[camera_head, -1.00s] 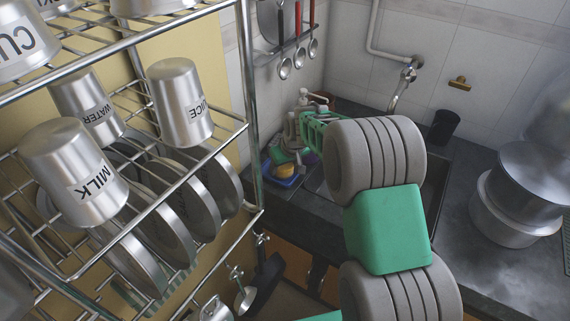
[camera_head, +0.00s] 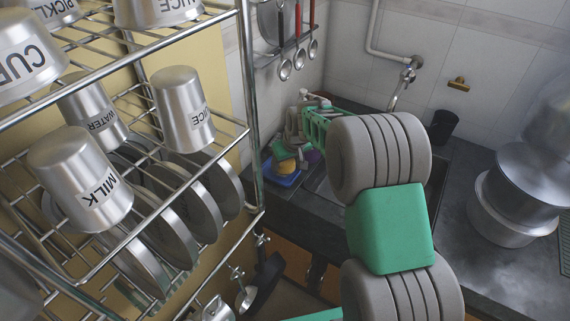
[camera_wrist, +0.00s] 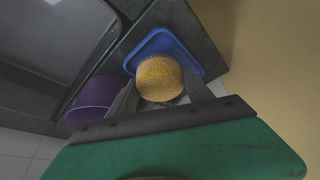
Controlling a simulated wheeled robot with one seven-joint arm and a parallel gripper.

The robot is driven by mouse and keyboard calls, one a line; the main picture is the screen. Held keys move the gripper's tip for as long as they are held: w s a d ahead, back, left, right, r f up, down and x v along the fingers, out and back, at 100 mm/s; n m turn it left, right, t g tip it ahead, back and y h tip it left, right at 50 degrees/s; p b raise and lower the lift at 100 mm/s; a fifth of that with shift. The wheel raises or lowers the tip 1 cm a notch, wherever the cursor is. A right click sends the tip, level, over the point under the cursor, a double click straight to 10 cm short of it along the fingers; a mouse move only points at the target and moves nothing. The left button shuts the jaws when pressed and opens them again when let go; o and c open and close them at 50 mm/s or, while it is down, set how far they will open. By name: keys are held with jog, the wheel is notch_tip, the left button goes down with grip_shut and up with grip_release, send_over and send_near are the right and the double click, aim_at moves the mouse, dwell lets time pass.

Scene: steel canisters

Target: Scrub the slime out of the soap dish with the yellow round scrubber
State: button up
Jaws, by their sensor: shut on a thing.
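The yellow round scrubber (camera_wrist: 160,78) sits between the two grey fingers of my gripper (camera_wrist: 159,92), which is shut on it. It also shows as a small yellow patch in the head view (camera_head: 287,166). A shallow blue dish (camera_wrist: 186,46), which looks like the soap dish, lies behind and beneath the scrubber in the wrist view. It shows at the counter's left corner in the head view (camera_head: 283,180). The scrubber overlaps the dish in both views; I cannot tell whether they touch. I cannot make out slime, as the scrubber and fingers cover part of the dish.
A purple bowl (camera_wrist: 92,98) stands beside the dish, near the sink (camera_wrist: 55,45). A wire rack (camera_head: 250,120) with steel canisters and plates stands close on the left. Stacked steel pots (camera_head: 515,195) and a black cup (camera_head: 443,126) stand right of the sink.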

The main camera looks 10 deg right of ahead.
jog(key=shift+a+r+p, duration=0.2)
jog(key=shift+r+p, duration=0.2)
jog(key=shift+r, duration=0.65)
jog(key=shift+d+r+p, duration=0.1)
jog(key=shift+r+p, duration=0.7)
jog(key=shift+r, duration=0.85)
jog(key=shift+w, duration=0.1)
